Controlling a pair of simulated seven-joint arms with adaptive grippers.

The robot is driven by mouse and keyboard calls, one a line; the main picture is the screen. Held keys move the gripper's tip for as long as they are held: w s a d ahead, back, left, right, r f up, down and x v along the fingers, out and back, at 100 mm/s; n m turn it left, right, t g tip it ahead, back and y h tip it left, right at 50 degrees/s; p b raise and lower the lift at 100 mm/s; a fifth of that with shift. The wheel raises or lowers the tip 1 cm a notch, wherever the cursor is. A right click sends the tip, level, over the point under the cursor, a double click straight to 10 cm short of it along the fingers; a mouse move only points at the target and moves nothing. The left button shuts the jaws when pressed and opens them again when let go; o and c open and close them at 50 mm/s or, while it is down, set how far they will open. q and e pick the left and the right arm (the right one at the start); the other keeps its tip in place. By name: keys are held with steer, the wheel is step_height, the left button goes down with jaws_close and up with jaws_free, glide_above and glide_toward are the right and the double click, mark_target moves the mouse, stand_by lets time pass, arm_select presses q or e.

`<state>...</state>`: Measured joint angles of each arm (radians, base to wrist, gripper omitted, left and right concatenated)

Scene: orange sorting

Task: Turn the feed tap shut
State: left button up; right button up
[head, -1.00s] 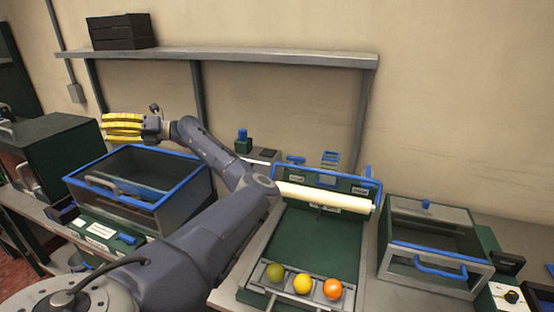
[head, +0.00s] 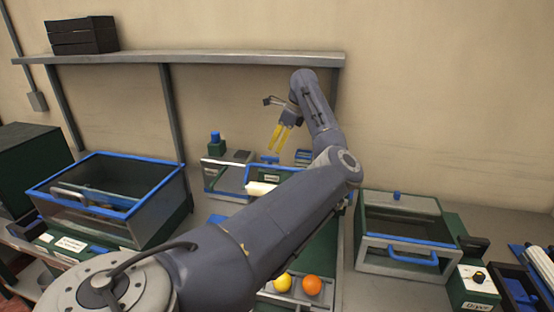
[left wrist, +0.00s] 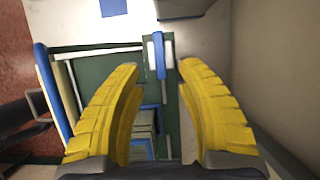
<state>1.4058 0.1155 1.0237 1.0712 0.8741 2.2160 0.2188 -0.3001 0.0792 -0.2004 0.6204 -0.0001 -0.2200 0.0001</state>
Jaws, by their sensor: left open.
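A small blue bar handle, which looks like the feed tap (head: 270,159), sits at the back of the green sorting board. It also shows in the left wrist view (left wrist: 159,54), where the bar points along the view between and beyond my fingertips. My left gripper (head: 276,151) is open and empty, its yellow fingers pointing down just above and in front of the handle in the picture. In the left wrist view the fingers (left wrist: 160,67) stand apart on both sides of the bar; I cannot tell whether they touch it. My right gripper is out of view.
A blue-rimmed bin (head: 105,158) stands left and another lidded bin (head: 400,226) right. A pale roller (head: 262,188) crosses the board. A shelf (head: 180,58) runs behind.

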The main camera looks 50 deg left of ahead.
mark_target(271, 157)
arm_select(q)
steer(key=shift+x, duration=3.5)
steer(key=shift+o, duration=0.3)
steer(key=shift+s+a, duration=0.1)
jaws_close()
